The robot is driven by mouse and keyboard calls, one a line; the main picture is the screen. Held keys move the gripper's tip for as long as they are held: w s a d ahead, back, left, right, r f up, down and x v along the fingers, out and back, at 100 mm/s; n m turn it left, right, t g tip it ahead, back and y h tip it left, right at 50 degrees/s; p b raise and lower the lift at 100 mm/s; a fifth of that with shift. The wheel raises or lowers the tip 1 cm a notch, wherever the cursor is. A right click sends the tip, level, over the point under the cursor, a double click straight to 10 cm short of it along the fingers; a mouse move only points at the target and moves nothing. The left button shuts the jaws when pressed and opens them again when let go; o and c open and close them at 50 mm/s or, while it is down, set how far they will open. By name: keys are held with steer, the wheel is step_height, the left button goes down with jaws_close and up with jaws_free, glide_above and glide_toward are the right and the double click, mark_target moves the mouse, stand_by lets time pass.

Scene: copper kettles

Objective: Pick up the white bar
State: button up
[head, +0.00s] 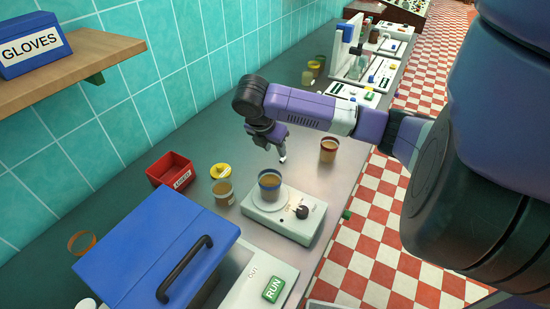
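My gripper (279,150) hangs pointing down above the counter, behind the cup on the white stirrer-like device and left of a second cup. A small whitish piece shows at its fingertips. I cannot tell whether it is the white bar or part of the fingers, nor whether the fingers are open or shut. No other clear white bar shows in this view. The device (312,217) has a round plate and a dark knob. A blue-rimmed cup (270,185) with brown contents stands on the plate.
The second brown cup (328,150) stands right of my gripper. A red bin (171,169), a yellow lid (220,171) and a jar (223,193) are to the left. A blue-lidded machine (155,255) fills the front. Lab devices (375,75) stand farther back along the counter.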

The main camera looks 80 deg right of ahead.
mark_target(282, 160)
steer(key=shift+s+p+x, duration=0.25)
steer(key=shift+p+x, duration=0.05)
steer(key=shift+x, duration=1.35)
steer(key=shift+s+p+x, duration=0.2)
steer(key=shift+p+x, duration=0.1)
steer(key=shift+x, duration=1.35)
steer(key=shift+r, duration=0.1)
steer(key=shift+c, duration=0.2)
jaws_close()
